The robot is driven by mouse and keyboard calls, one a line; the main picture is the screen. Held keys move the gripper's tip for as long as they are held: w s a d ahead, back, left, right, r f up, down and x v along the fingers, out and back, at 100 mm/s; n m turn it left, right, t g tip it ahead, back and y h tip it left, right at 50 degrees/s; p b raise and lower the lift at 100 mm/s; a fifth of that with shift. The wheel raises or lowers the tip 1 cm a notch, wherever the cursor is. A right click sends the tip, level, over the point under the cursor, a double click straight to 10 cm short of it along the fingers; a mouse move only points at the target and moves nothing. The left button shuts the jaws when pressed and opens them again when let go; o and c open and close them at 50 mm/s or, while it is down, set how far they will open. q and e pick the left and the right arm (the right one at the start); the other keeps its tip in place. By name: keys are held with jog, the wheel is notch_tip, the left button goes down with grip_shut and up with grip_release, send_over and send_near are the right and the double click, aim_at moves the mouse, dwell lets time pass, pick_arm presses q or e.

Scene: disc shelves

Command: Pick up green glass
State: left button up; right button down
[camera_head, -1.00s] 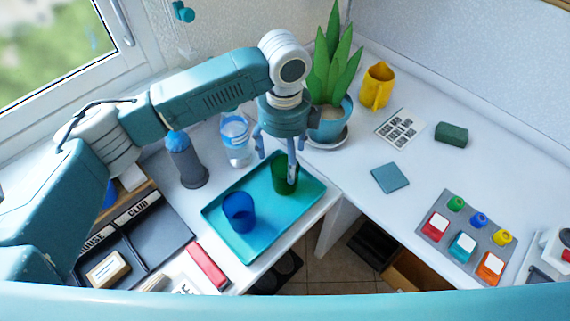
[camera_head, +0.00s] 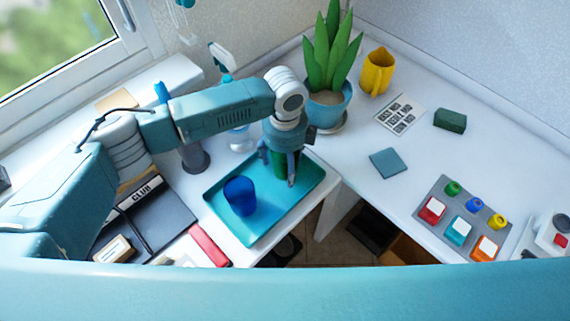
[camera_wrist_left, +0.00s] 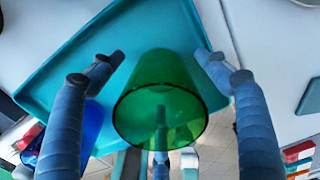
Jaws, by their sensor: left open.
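The green glass (camera_wrist_left: 160,100) stands on the teal tray (camera_head: 262,222) and is see-through. In the left wrist view it sits between the spread fingers of my left gripper (camera_wrist_left: 158,75), with a gap on each side. In the head view my left gripper (camera_head: 279,170) is lowered over the glass (camera_head: 280,163) and hides most of it. The left gripper is open and holds nothing. A blue glass (camera_head: 240,195) stands on the same tray to the left; in the left wrist view it is partly hidden behind a finger. My right gripper is not in view.
A potted plant (camera_head: 328,100) stands behind the gripper. A water bottle (camera_head: 240,138) and a grey-blue bottle (camera_head: 194,157) are behind the tray, partly covered by my arm. The tabletop right of the tray has a gap at the corner.

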pick_arm(q)
jog(key=shift+c, duration=0.5)
jog(key=c, duration=1.3)
jog(key=shift+c, duration=0.5)
jog(key=shift+r, duration=0.1)
